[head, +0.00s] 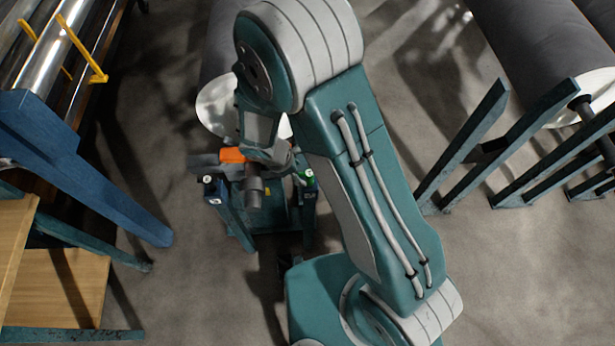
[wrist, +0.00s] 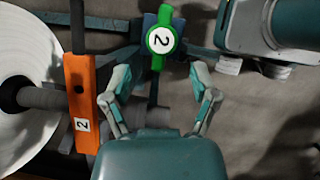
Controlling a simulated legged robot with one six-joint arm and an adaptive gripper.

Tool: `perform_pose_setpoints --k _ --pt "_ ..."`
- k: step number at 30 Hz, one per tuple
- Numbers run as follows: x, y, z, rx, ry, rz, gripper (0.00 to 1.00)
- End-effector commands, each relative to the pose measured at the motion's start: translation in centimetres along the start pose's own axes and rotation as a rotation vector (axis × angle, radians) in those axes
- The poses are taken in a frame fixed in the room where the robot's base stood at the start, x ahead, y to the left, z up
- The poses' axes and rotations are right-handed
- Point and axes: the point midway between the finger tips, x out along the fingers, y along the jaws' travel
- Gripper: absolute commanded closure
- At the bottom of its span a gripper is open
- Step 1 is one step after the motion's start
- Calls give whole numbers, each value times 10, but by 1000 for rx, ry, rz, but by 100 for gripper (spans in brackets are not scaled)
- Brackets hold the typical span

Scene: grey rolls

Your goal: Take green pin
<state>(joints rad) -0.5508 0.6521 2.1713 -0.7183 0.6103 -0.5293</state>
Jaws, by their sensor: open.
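The green pin (wrist: 161,63) has a round white cap marked 2 and sits on a blue stand bracket (wrist: 150,24) in the wrist view. It shows as a small green spot (head: 308,178) in the head view, right of my arm's end. My gripper (wrist: 160,73) is open and empty. Its two fingers are spread to the left and right, with the pin's lower end between or just beyond the tips. I cannot tell the height gap between them.
An orange block (wrist: 79,100) marked 2 lies left of the pin, beside a white roll end (wrist: 22,95); it also shows in the head view (head: 233,155). Blue frames with rolls stand at left and right (head: 545,125). Grey floor (head: 185,285) is open in front.

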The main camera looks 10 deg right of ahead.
Motion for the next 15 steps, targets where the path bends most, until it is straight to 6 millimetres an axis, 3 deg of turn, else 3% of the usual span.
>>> perform_pose_setpoints --k 9,15 --pt "43 -1 4 1 -3 -4 24" --pt "53 -1 4 1 -1 -1 24"
